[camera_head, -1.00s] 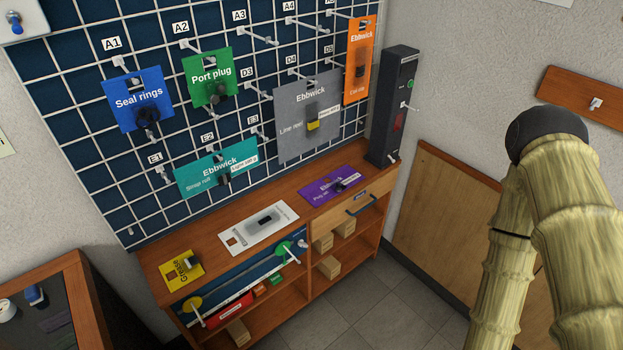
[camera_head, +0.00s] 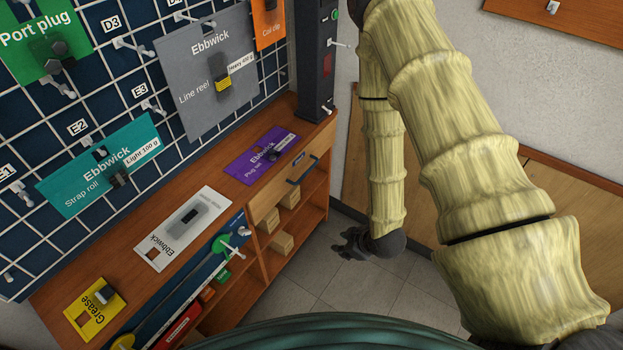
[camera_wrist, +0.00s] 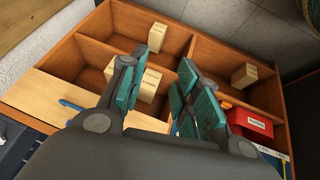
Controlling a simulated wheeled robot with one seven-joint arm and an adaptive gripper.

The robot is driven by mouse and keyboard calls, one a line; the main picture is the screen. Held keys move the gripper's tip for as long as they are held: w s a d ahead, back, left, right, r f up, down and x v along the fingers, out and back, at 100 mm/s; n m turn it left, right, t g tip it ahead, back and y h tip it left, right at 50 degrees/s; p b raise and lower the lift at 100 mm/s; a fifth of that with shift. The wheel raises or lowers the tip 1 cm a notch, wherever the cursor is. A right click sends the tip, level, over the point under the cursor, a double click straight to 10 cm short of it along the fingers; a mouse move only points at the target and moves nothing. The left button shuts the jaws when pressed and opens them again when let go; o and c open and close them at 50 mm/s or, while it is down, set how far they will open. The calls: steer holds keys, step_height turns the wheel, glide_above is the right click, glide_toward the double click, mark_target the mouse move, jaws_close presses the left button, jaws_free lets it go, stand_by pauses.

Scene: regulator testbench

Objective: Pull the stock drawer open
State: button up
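The stock drawer (camera_head: 265,202) has a light wood front under the right part of the bench top, and it looks shut. Its dark blue bar handle (camera_head: 302,168) is on that front. In the wrist view the drawer front (camera_wrist: 45,97) is at lower left, and the handle (camera_wrist: 70,105) is partly hidden by my gripper. My gripper (camera_head: 350,243) hangs in front of the bench, lower than the handle and to its right, apart from it. In the wrist view my gripper (camera_wrist: 158,88) has its teal-padded fingers spread, with nothing held between them.
A dark upright unit (camera_head: 314,65) stands at the bench's right end. Pegs (camera_head: 240,231) stick out from the bench front. Grey floor (camera_head: 315,275) is clear beside the bench.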

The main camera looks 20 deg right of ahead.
steer(key=w+d+f+n+t+y+b, duration=0.2)
steer(key=w+n+b, duration=0.35)
steer(key=w, duration=0.55)
steer(key=n+t+y+b, duration=0.4)
steer(key=n+y+b, duration=0.2)
steer(key=n+b, duration=0.7)
glide_toward(311, 167)
steer(key=shift+m, duration=0.35)
steer(key=x, duration=0.3)
steer(key=b+x, duration=0.1)
steer(key=x, duration=0.6)
steer(key=shift+a+f, duration=0.1)
steer(key=shift+f, duration=0.2)
